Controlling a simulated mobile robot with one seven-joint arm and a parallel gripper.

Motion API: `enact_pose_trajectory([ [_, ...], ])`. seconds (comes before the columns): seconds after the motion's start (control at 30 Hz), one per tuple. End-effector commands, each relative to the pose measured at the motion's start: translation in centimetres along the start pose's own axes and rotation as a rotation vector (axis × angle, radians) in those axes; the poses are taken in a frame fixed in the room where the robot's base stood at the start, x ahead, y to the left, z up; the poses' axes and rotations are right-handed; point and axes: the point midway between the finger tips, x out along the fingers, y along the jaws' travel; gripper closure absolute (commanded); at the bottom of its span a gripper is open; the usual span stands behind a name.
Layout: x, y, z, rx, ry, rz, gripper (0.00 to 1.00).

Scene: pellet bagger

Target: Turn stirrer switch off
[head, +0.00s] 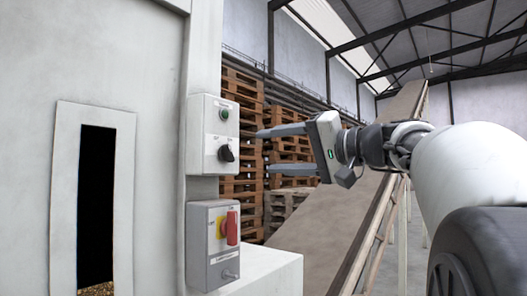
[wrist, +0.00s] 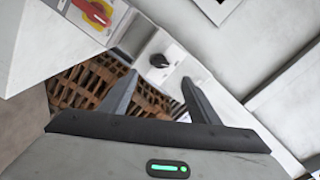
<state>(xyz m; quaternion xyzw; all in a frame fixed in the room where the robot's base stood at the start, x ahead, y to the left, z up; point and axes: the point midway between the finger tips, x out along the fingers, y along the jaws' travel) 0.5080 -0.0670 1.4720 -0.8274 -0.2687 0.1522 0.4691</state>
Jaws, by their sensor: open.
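A light grey control box (head: 197,133) is fixed to the machine, left of the middle in the head view. It carries a black rotary knob (head: 226,153) below a small green button (head: 224,115). The knob also shows in the wrist view (wrist: 158,61), beyond and between my fingertips. My gripper (head: 263,151) is open and empty, to the right of the box with its fingers pointing at it. A gap shows between the fingertips and the knob. The labels beside the knob are too small to read.
A second grey box (head: 197,250) below carries a red handle (head: 231,228) on a yellow plate. It juts out under the upper box. A white ledge (head: 270,268) sits lower down. Wooden pallets (head: 245,90) and a sloping conveyor (head: 345,200) stand behind.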

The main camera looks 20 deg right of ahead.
Motion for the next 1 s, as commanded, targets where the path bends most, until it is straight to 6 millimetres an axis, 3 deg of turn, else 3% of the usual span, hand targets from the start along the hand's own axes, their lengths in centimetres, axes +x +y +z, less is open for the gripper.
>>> enact_pose_trajectory([
  [0.1, -2.5, 0.0, -0.1, 0.0, 0.003, 0.001, 0.44],
  [0.33, -4.9, 0.0, 0.0, 0.0, 0.0, 0.001, 0.44],
  [0.87, -5.2, 0.0, 0.0, 0.0, -0.001, 0.0, 0.44],
  [1.0, -4.6, -0.2, 0.9, 0.067, -0.025, -0.006, 0.44],
])
